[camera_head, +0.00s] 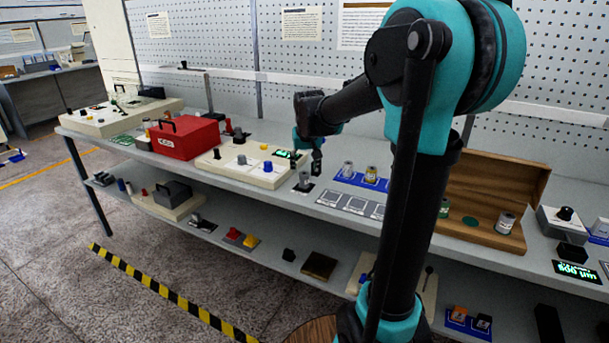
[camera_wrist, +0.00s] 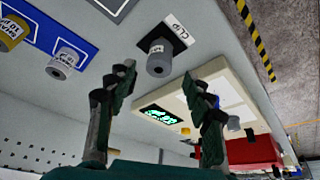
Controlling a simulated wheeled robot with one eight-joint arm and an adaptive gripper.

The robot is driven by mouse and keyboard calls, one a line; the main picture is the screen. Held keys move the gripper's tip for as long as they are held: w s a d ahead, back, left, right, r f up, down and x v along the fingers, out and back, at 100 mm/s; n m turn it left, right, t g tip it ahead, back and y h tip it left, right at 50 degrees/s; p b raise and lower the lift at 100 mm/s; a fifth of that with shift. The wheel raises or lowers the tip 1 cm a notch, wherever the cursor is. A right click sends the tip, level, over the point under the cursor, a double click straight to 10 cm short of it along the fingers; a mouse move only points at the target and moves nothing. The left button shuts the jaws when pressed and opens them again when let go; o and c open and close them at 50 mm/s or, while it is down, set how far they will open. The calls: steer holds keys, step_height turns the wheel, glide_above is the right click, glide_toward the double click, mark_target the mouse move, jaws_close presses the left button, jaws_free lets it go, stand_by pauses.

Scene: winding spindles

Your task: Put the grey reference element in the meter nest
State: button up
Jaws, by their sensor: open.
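My gripper (camera_head: 317,168) is open and empty above the bench. In the wrist view my gripper (camera_wrist: 158,78) has its two fingers apart, with a grey cylinder (camera_wrist: 160,62) beyond and between the tips. That cylinder (camera_head: 305,180) stands upright on a black square pad (camera_wrist: 172,36) with a small white label. Another grey cylinder (camera_head: 348,168) stands beside a yellow one (camera_head: 371,173) on a blue tray (camera_head: 345,177); it also shows in the wrist view (camera_wrist: 62,63). I cannot tell which grey cylinder is the reference element, or which spot is the meter nest.
A cream panel (camera_head: 222,171) with knobs and a green display (camera_head: 287,154) is left of the pad. A red box (camera_head: 185,139) stands farther left. Grey square plates (camera_head: 355,204) lie right of the pad. An open wooden case (camera_head: 485,225) stands at the right.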

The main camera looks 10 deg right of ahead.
steer(key=v, duration=0.5)
steer(key=s+d+f, duration=0.2)
steer(key=s+f, duration=0.8)
steer(key=s, duration=0.3)
steer(key=s+d+f, duration=0.2)
steer(key=s+f, duration=0.8)
steer(key=s, duration=0.2)
steer(key=shift+s+f, duration=0.15)
steer(key=shift+s, duration=0.2)
steer(key=shift+d, duration=0.1)
steer(key=shift+c, duration=0.3)
